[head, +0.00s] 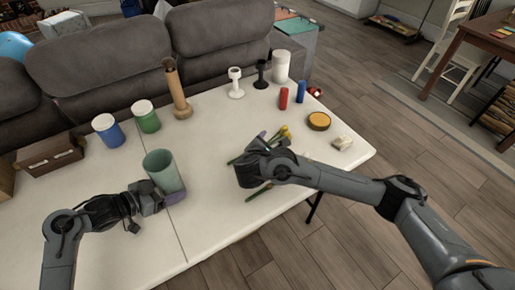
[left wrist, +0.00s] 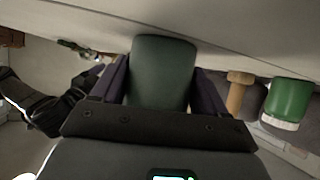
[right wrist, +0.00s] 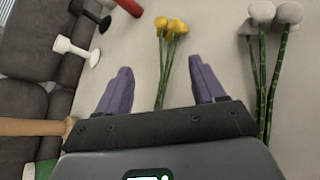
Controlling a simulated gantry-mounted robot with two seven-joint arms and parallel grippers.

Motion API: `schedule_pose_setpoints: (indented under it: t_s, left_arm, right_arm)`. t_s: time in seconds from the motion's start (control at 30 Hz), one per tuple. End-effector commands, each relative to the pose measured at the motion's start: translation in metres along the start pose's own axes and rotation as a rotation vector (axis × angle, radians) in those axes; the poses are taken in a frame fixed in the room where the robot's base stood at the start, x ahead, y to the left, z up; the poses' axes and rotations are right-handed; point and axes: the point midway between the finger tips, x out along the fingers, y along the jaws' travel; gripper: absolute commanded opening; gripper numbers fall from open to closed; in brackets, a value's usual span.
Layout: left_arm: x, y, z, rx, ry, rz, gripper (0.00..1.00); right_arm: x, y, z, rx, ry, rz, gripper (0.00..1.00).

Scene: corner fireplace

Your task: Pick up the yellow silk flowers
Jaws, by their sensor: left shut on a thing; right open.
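The yellow silk flowers (right wrist: 172,30) lie on the table with green stems. In the right wrist view they are ahead of and between the fingers of my right gripper (right wrist: 160,88), which is open and empty above the stems. In the head view the yellow heads (head: 284,132) show just beyond my right gripper (head: 262,148), which hides much of the stems. My left gripper (head: 170,190) is shut on a green cup (head: 160,168). The cup also stands between its fingers in the left wrist view (left wrist: 162,75).
White-headed flowers (right wrist: 270,20) with green stems lie right of the yellow ones. A wooden peppermill-like object (head: 176,88), white and black holders (head: 236,84), red and blue cylinders (head: 283,98), and a round yellow-topped tin (head: 319,121) stand around. The table's (head: 225,225) front is mostly clear.

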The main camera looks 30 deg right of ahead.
Motion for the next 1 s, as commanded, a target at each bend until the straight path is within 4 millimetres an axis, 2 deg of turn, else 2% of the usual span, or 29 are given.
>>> schedule_pose_setpoints:
  t_s: [0.4,0.73,1.0]
  left_arm:
    - [0.0,0.0,0.0,0.0,0.0,0.0,0.57]
    - [0.0,0.0,0.0,0.0,0.0,0.0,0.57]
    - [0.0,0.0,0.0,0.0,0.0,0.0,0.57]
  right_arm:
    - [0.037,-0.017,0.008,0.003,-0.142,0.003,0.69]
    - [0.064,-0.017,0.012,0.003,-0.144,0.003,0.69]
    - [0.096,-0.017,0.016,0.004,-0.143,0.003,0.69]
